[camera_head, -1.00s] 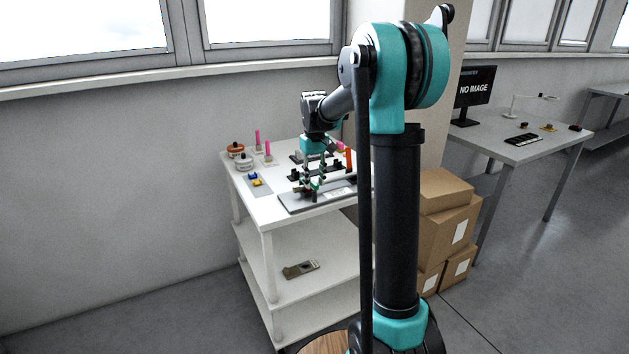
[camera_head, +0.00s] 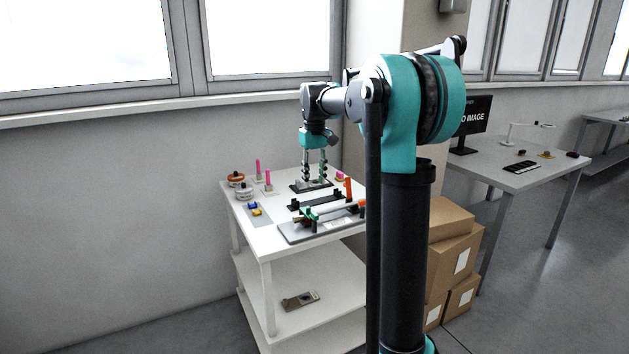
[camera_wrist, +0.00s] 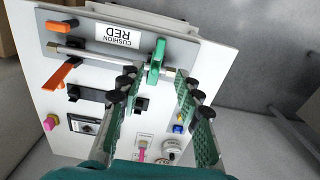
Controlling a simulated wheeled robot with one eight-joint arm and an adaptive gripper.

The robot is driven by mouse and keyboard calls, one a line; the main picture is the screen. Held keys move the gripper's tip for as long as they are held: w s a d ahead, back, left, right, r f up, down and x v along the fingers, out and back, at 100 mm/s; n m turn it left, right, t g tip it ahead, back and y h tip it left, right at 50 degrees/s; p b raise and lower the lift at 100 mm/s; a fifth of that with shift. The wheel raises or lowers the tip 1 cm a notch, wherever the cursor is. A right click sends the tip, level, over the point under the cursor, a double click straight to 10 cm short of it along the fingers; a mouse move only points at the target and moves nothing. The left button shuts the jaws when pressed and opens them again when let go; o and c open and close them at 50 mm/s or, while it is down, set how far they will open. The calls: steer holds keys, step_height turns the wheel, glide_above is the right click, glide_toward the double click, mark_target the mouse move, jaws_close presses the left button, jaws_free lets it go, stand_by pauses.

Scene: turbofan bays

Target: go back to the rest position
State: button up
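My gripper (camera_head: 315,178) hangs fingers-down over the back of the white table in the head view, above the fixtures. In the wrist view its two fingers (camera_wrist: 157,85) are spread apart with nothing held between them. Below it lies a grey plate (camera_head: 290,235) labelled "CUSHION RED" in the wrist view (camera_wrist: 50,22). A long metallic tube (camera_wrist: 100,60) lies across the plate, with a green clamp (camera_wrist: 157,60) near one end. The clamp also shows in the head view (camera_head: 310,213). Orange handles (camera_wrist: 60,75) stand at the other end.
The white table (camera_head: 262,228) holds pink pegs (camera_head: 268,180), round pots (camera_head: 243,191) and a blue-yellow part (camera_head: 254,208). A wall with windows stands behind. Cardboard boxes (camera_head: 452,245) and a desk (camera_head: 500,165) with a monitor are to the right.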

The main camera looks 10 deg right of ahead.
steer(key=s+d+f+m+t, duration=0.2)
steer(key=s+f, duration=1)
steer(key=s, duration=0.3)
steer(key=s+d+f+m+t, duration=0.1)
steer(key=s+d+f+t, duration=0.1)
steer(key=s+f, duration=1)
steer(key=s, duration=0.3)
steer(key=shift+s+f+m, duration=0.15)
steer(key=shift+s+m, duration=0.1)
steer(key=shift+m, duration=0.15)
steer(key=shift+c, duration=0.2)
